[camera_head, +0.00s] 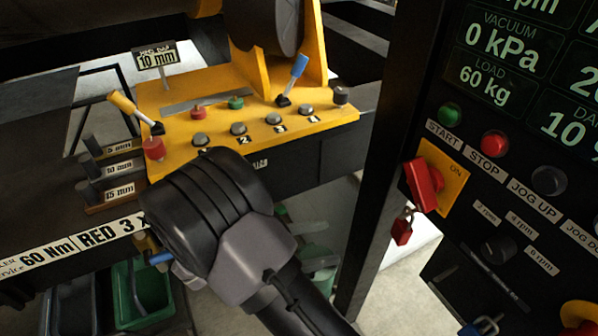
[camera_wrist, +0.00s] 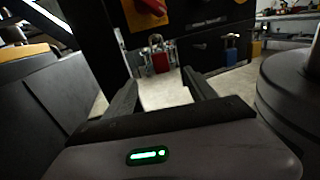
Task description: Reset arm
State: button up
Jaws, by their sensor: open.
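My gripper (camera_wrist: 161,82) shows in the wrist view with its two dark fingers apart and nothing between them. It points toward the lower part of a dark cabinet, where a red padlock (camera_wrist: 161,62) hangs beyond the fingers. In the head view my arm's black and grey wrist part hangs in front of the yellow console (camera_head: 180,125) and hides some of its front edge. The gripper's fingers cannot be made out in the head view.
At right stands a dark control panel (camera_head: 500,150) with a red rotary switch (camera_head: 423,184) and a red padlock (camera_head: 402,228). The yellow console carries a yellow lever (camera_head: 123,103), a blue lever (camera_head: 298,66) and several buttons. Green bins (camera_head: 140,292) are low at left.

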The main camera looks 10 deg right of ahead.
jog(key=s+d+m+g+y+b, duration=0.5)
jog(key=s+d+m+y, duration=0.2)
jog(key=s+m+y, duration=0.4)
jog(key=a+r+m+t+y+b, duration=0.3)
jog(key=a+m+t+y, duration=0.3)
jog(key=m+t+y, duration=0.3)
jog(key=r+m, duration=0.1)
jog(key=m, duration=0.2)
jog(key=shift+r, duration=0.3)
jog(key=shift+w, duration=0.1)
